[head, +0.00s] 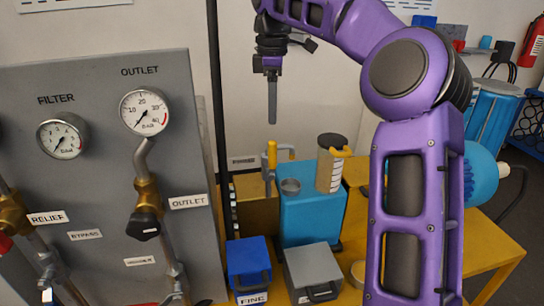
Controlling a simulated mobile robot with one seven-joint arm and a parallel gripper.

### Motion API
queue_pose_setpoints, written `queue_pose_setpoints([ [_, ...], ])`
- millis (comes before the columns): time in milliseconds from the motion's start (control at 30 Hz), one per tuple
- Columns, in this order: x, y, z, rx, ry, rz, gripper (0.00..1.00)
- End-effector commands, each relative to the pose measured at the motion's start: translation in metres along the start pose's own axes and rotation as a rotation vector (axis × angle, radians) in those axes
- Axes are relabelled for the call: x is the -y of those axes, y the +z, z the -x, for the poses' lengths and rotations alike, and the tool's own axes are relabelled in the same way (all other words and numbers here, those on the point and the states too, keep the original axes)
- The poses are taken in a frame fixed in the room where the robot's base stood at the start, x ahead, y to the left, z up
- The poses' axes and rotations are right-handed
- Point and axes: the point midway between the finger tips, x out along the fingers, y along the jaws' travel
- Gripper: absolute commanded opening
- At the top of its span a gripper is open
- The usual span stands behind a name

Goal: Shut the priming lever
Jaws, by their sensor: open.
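An upright yellow handle (271,154) on a grey stem stands at the left rear of a blue box-shaped unit (310,215). It looks like the priming lever, though no readable label confirms this. A grey arm with a yellow tip reaches right from near its top. My gripper (272,118) points straight down above the yellow handle in the picture, with a visible gap between them. I see it edge-on, its fingers overlapping into one grey bar, with nothing visibly held. Its depth relative to the handle is hard to tell.
A grey canister (331,165) with a yellow handle stands on the unit beside an open round port (290,186). A dark vertical pole (219,100) rises left, next to the gauge panel (95,190). Blue (249,263) and grey (313,271) boxes sit in front. My purple arm hides the right middle.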

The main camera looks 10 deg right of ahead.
Motion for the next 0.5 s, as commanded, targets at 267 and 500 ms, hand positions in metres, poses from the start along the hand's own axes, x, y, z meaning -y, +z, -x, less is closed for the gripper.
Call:
queue_pose_setpoints([
  [267, 0.001, 0.001, -0.061, 0.002, -0.004, 0.001, 0.59],
  [500, 0.001, 0.000, -0.108, -0.001, -0.003, 0.000, 0.59],
])
